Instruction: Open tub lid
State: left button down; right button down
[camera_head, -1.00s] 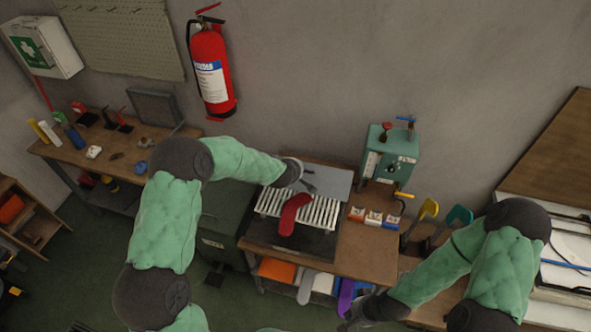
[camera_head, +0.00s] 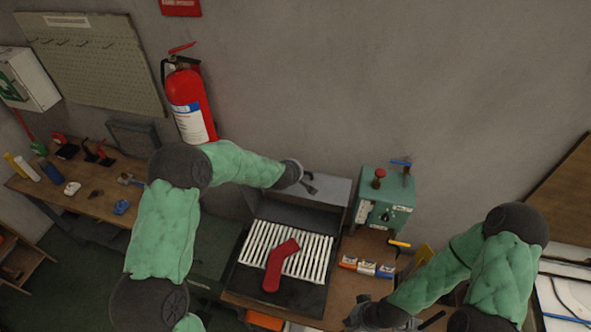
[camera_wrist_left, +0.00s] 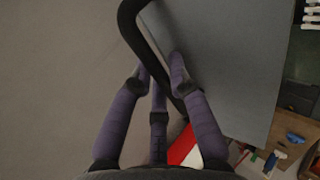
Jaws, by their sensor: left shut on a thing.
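The tub's grey lid (camera_head: 328,190) stands raised at the back of the open tub (camera_head: 258,290). A red sock-shaped piece (camera_head: 278,265) lies across white bars (camera_head: 318,250) in the tub. My left gripper (camera_head: 310,184) is at the lid. In the left wrist view its purple fingers (camera_wrist_left: 160,85) are shut on the dark bar handle (camera_wrist_left: 130,22), beside the broad grey lid face (camera_wrist_left: 235,60). My right gripper (camera_head: 358,315) is low, to the right of the tub by the bench front; its jaws are too unclear to read.
A green box with a red knob (camera_head: 383,200) stands right of the tub, with small coloured blocks (camera_head: 367,267) before it. A fire extinguisher (camera_head: 190,105) hangs on the wall. A tool bench (camera_head: 100,205) is at the left.

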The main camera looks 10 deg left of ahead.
pick_arm(q)
jog(key=shift+s+f, duration=0.35)
jog(key=shift+f, duration=0.05)
jog(key=c, duration=1.1)
grip_release()
jog(key=shift+c, duration=0.2)
jog(key=shift+w, duration=0.15)
jog(key=shift+r, duration=0.2)
jog(key=shift+s+r, duration=0.25)
jog(key=shift+r, duration=0.15)
jog(key=v, duration=1.1)
jog(key=shift+f, duration=0.1)
